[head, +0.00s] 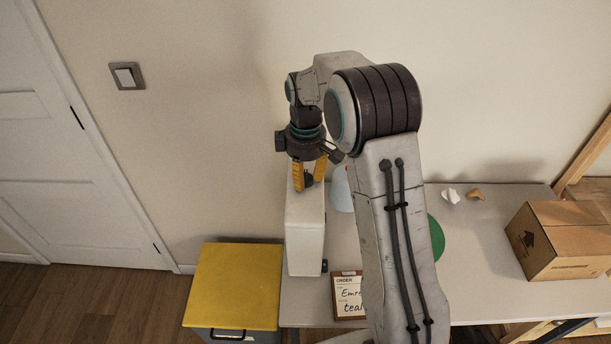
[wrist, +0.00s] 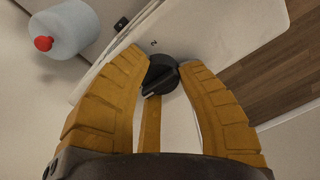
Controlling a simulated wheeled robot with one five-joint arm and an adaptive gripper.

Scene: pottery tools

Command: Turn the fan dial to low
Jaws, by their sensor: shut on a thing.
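The fan dial (head: 308,182) is a small dark knob on top of a tall white housing (head: 304,238) in the head view. In the wrist view the dial (wrist: 160,76) is black and round with a raised grip bar, set on the white panel (wrist: 222,32). A small dark mark like a 2 is printed beside it; other marks are hidden or too small to read. My gripper (head: 309,177) points down with its yellow fingers on both sides of the dial, shut on it. Which setting the dial points to, I cannot tell.
A yellow-lidded bin (head: 235,285) stands left of the table. An order clipboard (head: 347,296), a green disc (head: 436,240) and a cardboard box (head: 560,241) are on the table. A pale bottle with a red tip (wrist: 75,28) is near the housing in the wrist view.

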